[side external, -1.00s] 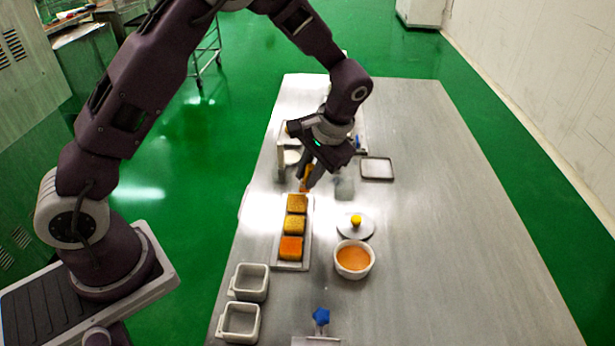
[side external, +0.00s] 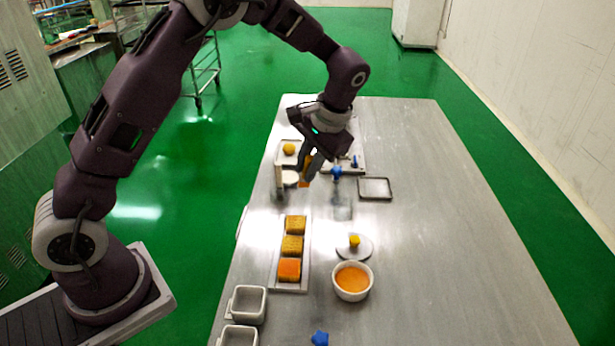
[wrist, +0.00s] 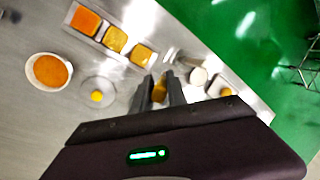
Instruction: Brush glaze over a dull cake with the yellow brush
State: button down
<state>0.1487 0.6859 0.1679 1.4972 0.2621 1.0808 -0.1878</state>
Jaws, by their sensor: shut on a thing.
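My gripper (side external: 307,178) is shut on the yellow brush (side external: 307,162), above the table past the far end of the cake tray. In the wrist view the brush (wrist: 159,92) shows as a yellow-orange piece between the fingers. Its tip is too small to read. Three square cakes lie in a row on a pale tray (side external: 306,262). The nearest cake (side external: 289,269) is bright orange. The middle cake (side external: 292,246) and the far cake (side external: 295,224) are duller golden brown. A white bowl (side external: 352,297) of orange glaze (side external: 352,279) stands right of the tray, apart from my gripper.
A grey disc with a yellow knob (side external: 354,241) lies behind the bowl. Two grey square containers (side external: 248,305) stand at front left. A blue piece (side external: 320,338) is at the front edge. A shallow tray (side external: 375,189) lies at back right. The right side of the table is clear.

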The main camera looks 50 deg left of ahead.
jog(key=shift+r, duration=1.15)
jog(key=s+a+r+t+h, duration=0.1)
jog(key=s+a+r, duration=0.1)
jog(key=s+r, duration=0.1)
jog(key=shift+s+d+f, duration=0.1)
jog(key=shift+f, duration=1.15)
jog(key=shift+s+d+f, duration=0.1)
jog(key=shift+f, duration=1.1)
